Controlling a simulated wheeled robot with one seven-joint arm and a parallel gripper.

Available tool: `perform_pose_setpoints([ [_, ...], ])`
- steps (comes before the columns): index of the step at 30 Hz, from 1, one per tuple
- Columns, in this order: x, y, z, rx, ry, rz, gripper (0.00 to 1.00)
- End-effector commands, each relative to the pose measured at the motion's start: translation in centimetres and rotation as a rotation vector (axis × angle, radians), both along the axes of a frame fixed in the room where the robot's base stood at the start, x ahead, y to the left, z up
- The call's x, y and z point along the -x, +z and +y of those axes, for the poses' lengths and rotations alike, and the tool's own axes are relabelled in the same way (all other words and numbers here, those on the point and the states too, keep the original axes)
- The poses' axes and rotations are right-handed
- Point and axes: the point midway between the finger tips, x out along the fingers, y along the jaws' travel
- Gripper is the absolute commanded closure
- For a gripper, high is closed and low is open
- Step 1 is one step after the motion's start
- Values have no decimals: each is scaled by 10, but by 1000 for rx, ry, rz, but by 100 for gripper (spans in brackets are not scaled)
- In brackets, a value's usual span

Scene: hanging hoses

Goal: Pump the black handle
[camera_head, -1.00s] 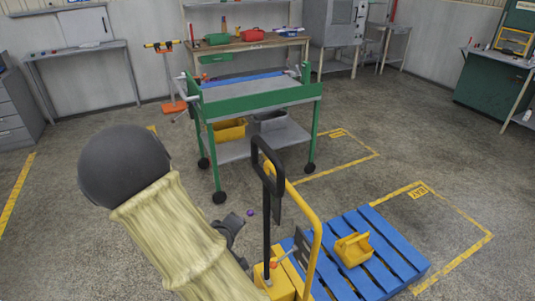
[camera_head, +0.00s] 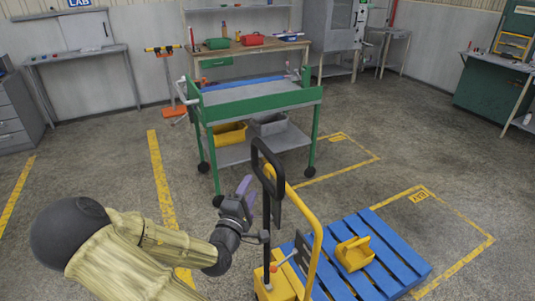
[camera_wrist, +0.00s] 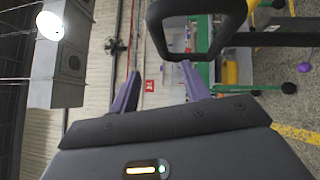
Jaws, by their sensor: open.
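The black handle (camera_head: 279,174) is an upright loop on top of a black lever, part of a yellow pallet jack (camera_head: 284,285) in the lower middle of the head view. The loop (camera_wrist: 157,25) also shows at the top of the wrist view. My gripper (camera_head: 246,186), with purple fingers, is just left of the handle in the head view, about level with its lower part. In the wrist view my gripper (camera_wrist: 158,78) has its fingers apart with nothing between them. It appears apart from the handle; the exact depth gap is unclear.
A yellow curved bar (camera_head: 313,230) stands right beside the lever. A blue pallet (camera_head: 392,262) bearing a yellow piece (camera_head: 354,253) lies to the right. A green cart (camera_head: 262,104) stands behind the handle. Open floor lies left of the cart.

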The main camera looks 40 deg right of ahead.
Motion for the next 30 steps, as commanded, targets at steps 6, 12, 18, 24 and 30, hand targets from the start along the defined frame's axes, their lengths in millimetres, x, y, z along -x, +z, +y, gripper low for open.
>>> perform_pose_setpoints([
  [6,-17,6,-30,0,-4,-2,53],
  [12,-36,12,-59,0,-3,-2,53],
  [18,-54,16,-89,0,-4,-1,53],
  [24,-72,21,-118,-1,-2,-2,53],
  [30,-84,23,-135,1,0,-1,53],
])
